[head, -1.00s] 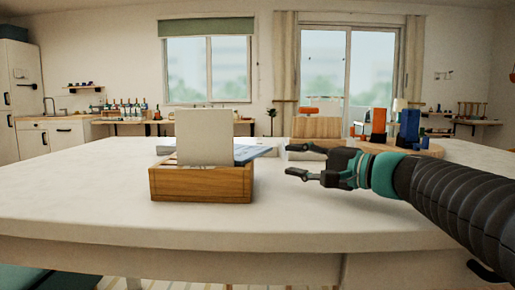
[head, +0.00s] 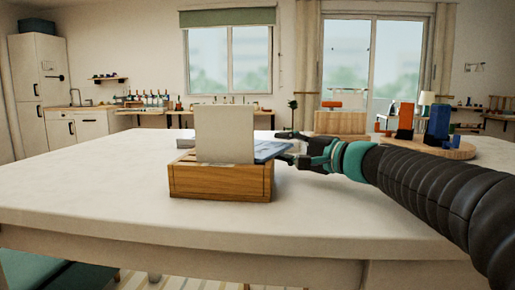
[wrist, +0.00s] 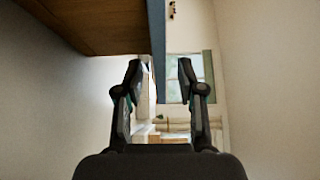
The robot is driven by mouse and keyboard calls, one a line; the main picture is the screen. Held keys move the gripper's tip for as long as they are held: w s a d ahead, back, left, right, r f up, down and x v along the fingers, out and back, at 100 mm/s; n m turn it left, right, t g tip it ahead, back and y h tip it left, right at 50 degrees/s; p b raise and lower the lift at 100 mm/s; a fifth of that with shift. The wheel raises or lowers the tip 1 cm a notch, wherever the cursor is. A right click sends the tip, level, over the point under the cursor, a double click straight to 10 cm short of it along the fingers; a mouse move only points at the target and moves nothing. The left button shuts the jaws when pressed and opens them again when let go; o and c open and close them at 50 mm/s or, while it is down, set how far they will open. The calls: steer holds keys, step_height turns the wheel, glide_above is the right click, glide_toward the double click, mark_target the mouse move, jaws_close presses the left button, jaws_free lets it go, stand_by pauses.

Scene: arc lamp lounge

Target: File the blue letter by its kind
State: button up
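A light wooden box (head: 220,183) stands near the front of the white table, with a pale upright card (head: 225,135) in it. The blue letter (head: 268,150) sticks out of the box's right side, partly hidden behind the card. My gripper (head: 284,147) reaches in from the right, its tips at the letter's outer edge. In the wrist view my gripper (wrist: 158,75) is open, and the blue letter (wrist: 157,35) shows edge-on as a strip reaching between the fingertips, nearer the left one. I see a gap on its right, so it is not clamped.
The box's wooden wall (wrist: 95,25) fills the upper left of the wrist view. A round wooden board (head: 452,151) with an orange block (head: 405,120) and a blue block (head: 438,122) stands at right. Another wooden box (head: 340,123) stands behind. The table front is clear.

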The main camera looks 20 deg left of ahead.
mark_target(274, 142)
steer(key=x, duration=0.4)
steer(key=shift+w+r+p, duration=0.1)
steer(key=shift+w+p, duration=0.25)
steer(key=shift+p, duration=0.05)
jaws_close()
steer(key=shift+d+r, duration=0.1)
